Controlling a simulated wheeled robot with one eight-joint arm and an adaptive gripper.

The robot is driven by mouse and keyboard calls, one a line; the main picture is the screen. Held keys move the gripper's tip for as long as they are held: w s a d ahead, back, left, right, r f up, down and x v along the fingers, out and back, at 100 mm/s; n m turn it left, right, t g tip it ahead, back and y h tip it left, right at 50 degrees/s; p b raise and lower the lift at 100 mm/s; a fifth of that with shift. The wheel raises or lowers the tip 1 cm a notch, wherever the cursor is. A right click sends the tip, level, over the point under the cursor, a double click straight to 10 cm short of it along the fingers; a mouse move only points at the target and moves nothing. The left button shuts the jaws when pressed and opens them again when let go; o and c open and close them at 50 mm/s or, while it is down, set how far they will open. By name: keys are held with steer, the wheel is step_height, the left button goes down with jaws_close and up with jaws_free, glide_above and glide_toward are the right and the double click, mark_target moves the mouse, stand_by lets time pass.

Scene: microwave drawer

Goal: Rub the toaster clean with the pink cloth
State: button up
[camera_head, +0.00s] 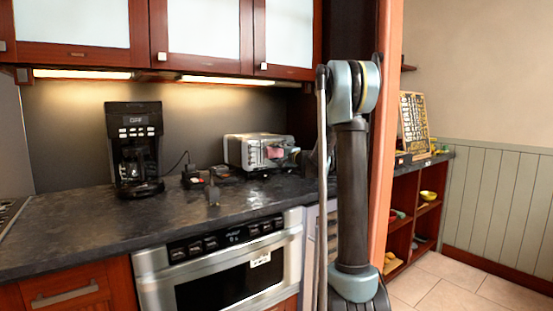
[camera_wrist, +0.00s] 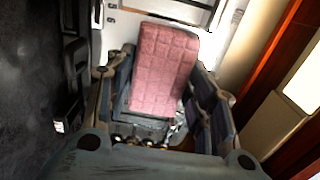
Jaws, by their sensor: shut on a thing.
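The silver toaster (camera_head: 246,149) stands on the dark counter near the back wall, right of the coffee maker. My gripper (camera_head: 286,154) is at the toaster's right front. It is shut on the pink cloth (camera_head: 273,152), which shows as a small patch in front of the toaster's face. In the wrist view the pink quilted cloth (camera_wrist: 165,68) sticks out between the fingers, with the pale toaster body (camera_wrist: 195,12) beyond it. I cannot tell whether the cloth touches the toaster. My arm hides the counter to the right.
A black coffee maker (camera_head: 134,150) stands on the left of the counter (camera_head: 130,220). Small dark items (camera_head: 195,178) and a grey upright object (camera_head: 213,190) are left of and before the toaster. A drawer microwave (camera_head: 225,270) is below. The counter's front middle is clear.

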steer(key=shift+r, duration=0.4)
steer(key=shift+r, duration=0.15)
steer(key=shift+r, duration=0.7)
steer(key=shift+f, duration=0.85)
steer(key=shift+f, duration=0.1)
steer(key=shift+f, duration=0.7)
